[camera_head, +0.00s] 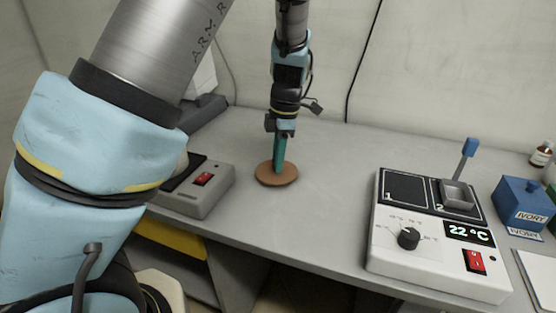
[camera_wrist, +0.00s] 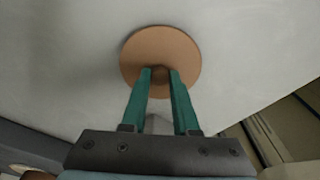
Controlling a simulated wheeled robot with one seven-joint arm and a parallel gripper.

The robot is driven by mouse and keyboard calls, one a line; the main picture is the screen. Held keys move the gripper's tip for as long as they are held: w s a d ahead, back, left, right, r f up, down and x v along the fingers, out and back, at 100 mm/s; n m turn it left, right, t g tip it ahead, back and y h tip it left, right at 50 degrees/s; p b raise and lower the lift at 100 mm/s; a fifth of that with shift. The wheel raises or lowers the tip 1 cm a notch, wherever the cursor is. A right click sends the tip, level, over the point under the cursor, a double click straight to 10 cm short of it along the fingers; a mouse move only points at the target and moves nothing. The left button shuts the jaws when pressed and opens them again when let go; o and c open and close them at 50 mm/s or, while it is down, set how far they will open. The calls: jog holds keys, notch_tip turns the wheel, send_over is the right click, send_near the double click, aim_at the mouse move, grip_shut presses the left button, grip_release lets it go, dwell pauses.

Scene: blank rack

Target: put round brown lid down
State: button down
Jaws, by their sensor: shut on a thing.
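The round brown lid (camera_head: 286,178) is at the middle of the grey table in the head view, level and at or just above the surface; I cannot tell if it touches. My gripper (camera_head: 279,168) points down over it with green fingers. In the wrist view the fingers (camera_wrist: 161,78) are shut on the small knob at the centre of the lid (camera_wrist: 160,47). The disc spreads out beyond the fingertips on all sides. The underside of the lid is hidden.
A grey device with a red switch (camera_head: 205,182) stands left of the lid. Table around the lid is clear.

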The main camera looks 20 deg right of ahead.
aim_at(283, 169)
jog(key=shift+f, duration=0.2)
jog(key=shift+f, duration=0.1)
jog(key=c, duration=0.7)
grip_release()
jog(key=r, duration=0.4)
jog(key=d+r, duration=0.1)
jog(key=r, duration=0.7)
jog(key=shift+s+d+r, duration=0.1)
jog(key=shift+d, duration=0.1)
